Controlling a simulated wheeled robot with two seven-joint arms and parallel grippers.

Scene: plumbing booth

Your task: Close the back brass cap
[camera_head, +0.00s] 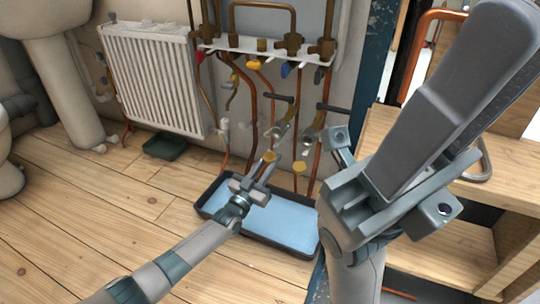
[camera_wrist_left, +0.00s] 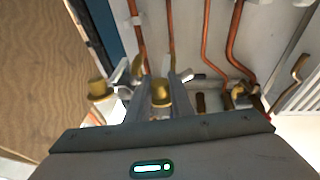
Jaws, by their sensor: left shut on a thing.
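Two brass caps show near the lower ends of the pipes, above the blue tray. My left gripper (camera_head: 262,170) reaches in from the lower left and is shut on the left one of these caps (camera_head: 270,157). In the left wrist view this cap (camera_wrist_left: 160,92) sits between the two fingers. The other brass cap (camera_head: 299,167) is just to the right in the head view and is free. It also shows in the left wrist view (camera_wrist_left: 98,90), left of the fingers. My right arm (camera_head: 350,225) stands close at the right; its fingertips cannot be made out.
A dark-rimmed tray (camera_head: 282,246) with a blue inside lies on the floor under the pipes. Copper pipes (camera_head: 252,110) and valves hang close behind the caps. A white radiator (camera_head: 155,80) is on the left wall, and a wooden bench (camera_head: 385,125) is at the right.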

